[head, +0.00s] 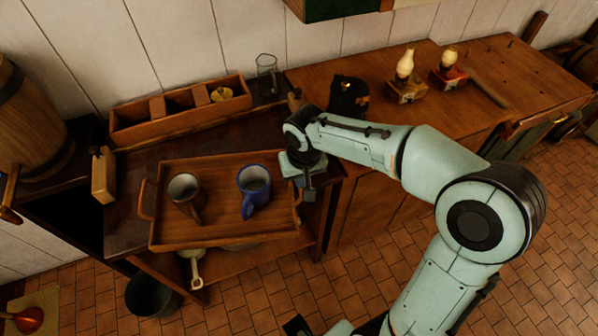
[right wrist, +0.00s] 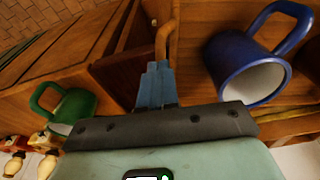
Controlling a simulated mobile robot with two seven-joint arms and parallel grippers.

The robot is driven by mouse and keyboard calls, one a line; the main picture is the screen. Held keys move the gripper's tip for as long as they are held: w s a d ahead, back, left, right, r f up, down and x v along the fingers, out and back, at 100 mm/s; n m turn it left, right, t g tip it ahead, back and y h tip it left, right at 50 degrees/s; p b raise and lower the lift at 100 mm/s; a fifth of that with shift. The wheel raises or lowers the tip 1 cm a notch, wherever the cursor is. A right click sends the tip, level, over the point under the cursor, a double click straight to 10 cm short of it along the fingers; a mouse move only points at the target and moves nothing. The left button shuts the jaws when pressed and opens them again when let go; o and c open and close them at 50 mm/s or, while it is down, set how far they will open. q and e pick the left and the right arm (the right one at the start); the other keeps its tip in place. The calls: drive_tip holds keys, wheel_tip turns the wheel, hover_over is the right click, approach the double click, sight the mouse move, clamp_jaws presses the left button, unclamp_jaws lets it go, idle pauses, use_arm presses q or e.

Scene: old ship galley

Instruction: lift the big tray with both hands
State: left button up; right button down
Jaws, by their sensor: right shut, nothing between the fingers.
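The big wooden tray (head: 225,238) lies on a dark wooden table, with a loop handle (head: 143,200) at its left end. A brown mug (head: 187,190) and a blue mug (head: 254,185) stand in it. My right gripper (head: 309,196) is at the tray's right end, pointing down. In the right wrist view, its bluish fingers (right wrist: 156,80) are shut and empty. The tray's right handle (right wrist: 165,38) shows just beyond the fingertips; I cannot tell whether they touch. The blue mug (right wrist: 250,65) is close beside the fingers there. My left gripper is not in view.
A divided wooden box (head: 180,115) and a glass jar (head: 266,75) stand behind the tray. A wooden block (head: 103,175) stands at left. The right counter holds two lamps (head: 405,75) and a dark container (head: 348,97). A green mug (right wrist: 70,108) shows in the right wrist view.

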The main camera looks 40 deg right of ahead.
drive_tip(key=shift+w+r, duration=0.15)
drive_tip(key=shift+r, duration=0.3)
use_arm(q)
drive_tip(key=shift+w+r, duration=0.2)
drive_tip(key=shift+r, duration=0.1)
use_arm(e)
drive_tip(key=shift+d+f, duration=0.1)
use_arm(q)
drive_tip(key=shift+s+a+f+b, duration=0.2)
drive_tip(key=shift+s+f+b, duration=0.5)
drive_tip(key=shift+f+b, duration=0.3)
use_arm(e)
drive_tip(key=s+a, duration=0.4)
drive_tip(key=s, duration=0.7)
drive_tip(key=shift+s+a, duration=0.25)
drive_tip(key=shift+a, duration=0.05)
